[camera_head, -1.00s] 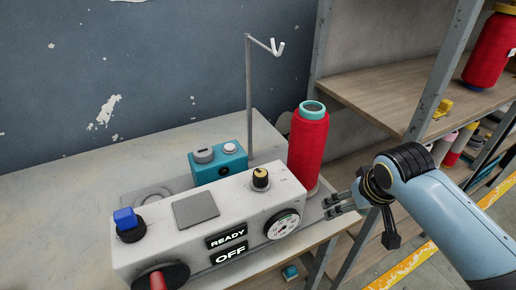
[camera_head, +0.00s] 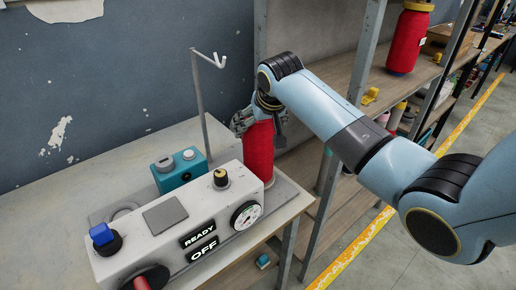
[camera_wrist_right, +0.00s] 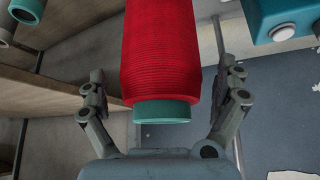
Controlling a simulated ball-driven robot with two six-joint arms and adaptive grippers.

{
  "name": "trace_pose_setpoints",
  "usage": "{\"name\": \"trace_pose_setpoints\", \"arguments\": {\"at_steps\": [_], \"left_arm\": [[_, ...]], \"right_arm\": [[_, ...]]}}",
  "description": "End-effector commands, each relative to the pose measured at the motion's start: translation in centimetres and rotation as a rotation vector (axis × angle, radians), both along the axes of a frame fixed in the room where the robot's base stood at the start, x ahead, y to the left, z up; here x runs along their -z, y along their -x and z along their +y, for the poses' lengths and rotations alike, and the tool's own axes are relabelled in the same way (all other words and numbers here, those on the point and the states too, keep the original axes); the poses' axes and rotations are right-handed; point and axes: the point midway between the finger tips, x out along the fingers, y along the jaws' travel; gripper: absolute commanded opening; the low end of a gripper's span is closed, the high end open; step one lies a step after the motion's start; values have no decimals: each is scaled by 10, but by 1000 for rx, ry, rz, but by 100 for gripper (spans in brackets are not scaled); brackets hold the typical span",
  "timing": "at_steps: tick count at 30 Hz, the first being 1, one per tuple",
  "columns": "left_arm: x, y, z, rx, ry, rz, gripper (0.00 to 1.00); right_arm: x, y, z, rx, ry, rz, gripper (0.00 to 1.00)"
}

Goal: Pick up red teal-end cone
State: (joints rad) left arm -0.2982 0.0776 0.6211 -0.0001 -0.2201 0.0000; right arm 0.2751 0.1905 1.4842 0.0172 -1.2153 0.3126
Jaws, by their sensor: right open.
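The red cone (camera_head: 259,158) stands upright behind the right end of the white machine box. Its top is hidden behind my right gripper (camera_head: 245,119) in the head view. In the right wrist view the red thread (camera_wrist_right: 165,50) and teal end (camera_wrist_right: 162,111) show between the two fingers of my right gripper (camera_wrist_right: 163,78). The fingers are open, one on each side of the cone, with visible gaps. The teal end is toward the palm. My left gripper is not in view.
The white control box (camera_head: 175,222) with READY and OFF labels sits in front of the cone. A teal box (camera_head: 181,172) and a thin metal thread stand (camera_head: 202,105) are to the left. Shelving on the right holds another red spool (camera_head: 406,42) with a yellowish top.

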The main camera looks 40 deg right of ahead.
Motion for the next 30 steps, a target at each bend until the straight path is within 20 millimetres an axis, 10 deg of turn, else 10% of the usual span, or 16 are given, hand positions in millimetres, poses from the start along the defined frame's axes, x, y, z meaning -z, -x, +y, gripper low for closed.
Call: {"name": "trace_pose_setpoints", "arguments": {"at_steps": [15, 30], "left_arm": [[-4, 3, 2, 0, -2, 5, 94], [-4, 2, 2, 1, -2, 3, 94]], "right_arm": [[28, -17, -4, -1, 1, -2, 100], [29, -17, -4, 0, 1, 0, 35]]}}
